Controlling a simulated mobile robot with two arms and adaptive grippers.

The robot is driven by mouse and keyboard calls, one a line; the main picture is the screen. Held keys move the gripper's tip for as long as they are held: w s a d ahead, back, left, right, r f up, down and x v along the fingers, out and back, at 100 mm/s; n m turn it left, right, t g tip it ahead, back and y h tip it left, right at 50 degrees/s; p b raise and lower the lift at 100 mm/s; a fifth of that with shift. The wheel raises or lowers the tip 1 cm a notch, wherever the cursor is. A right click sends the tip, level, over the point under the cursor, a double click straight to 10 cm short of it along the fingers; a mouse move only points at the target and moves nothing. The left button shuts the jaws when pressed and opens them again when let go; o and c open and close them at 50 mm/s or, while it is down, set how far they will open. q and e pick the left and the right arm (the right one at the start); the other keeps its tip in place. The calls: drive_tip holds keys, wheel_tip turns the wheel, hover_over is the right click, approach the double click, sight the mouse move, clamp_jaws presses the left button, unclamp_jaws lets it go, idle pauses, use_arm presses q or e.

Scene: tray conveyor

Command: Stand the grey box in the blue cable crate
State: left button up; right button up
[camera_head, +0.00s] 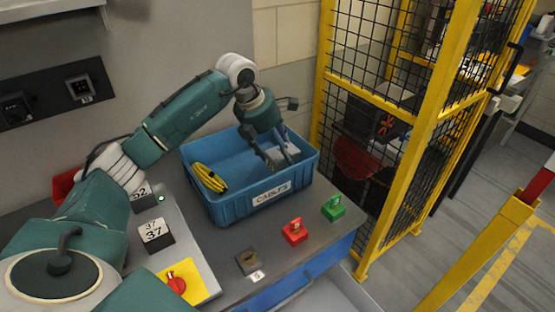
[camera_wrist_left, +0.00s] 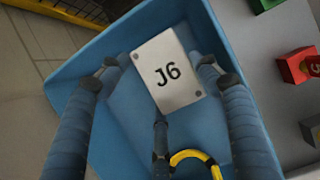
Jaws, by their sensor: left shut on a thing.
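The blue cable crate (camera_head: 226,207), labelled "CABLES", stands on the bench, and its blue wall also shows in the left wrist view (camera_wrist_left: 72,83). My left gripper (camera_head: 277,161) reaches down into its right part. In the left wrist view my left gripper (camera_wrist_left: 160,72) is shut on the grey box (camera_wrist_left: 178,91), marked "J6", with a finger on each side. The grey box (camera_head: 291,148) is partly hidden by the fingers in the head view. It is within the crate's walls; I cannot tell whether it touches the floor. My right gripper is out of view.
A yellow cable coil (camera_head: 208,178) lies in the crate's left part, close to the box in the wrist view (camera_wrist_left: 190,156). A red block (camera_head: 295,232) and a green block (camera_head: 333,208) stand in front of the crate. A yellow mesh fence (camera_head: 372,105) rises on the right.

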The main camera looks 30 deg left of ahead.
sight(272, 152)
use_arm(q)
wheel_tip(272, 152, down, 4)
drive_tip(key=shift+f+p, duration=0.15)
drive_tip(key=shift+p, duration=0.25)
drive_tip(key=shift+f, duration=0.3)
drive_tip(key=o, duration=1.2)
drive_tip(key=shift+r, duration=0.25)
drive_tip(key=shift+s+a+r, duration=0.1)
drive_tip(key=shift+r, duration=0.25)
drive_tip(key=b+v, duration=0.2)
drive_tip(key=v, duration=0.7)
drive_tip(key=shift+s+r, duration=0.15)
drive_tip(key=shift+r, duration=0.15)
drive_tip(key=shift+s+r, duration=0.3)
drive_tip(key=shift+r, duration=0.35)
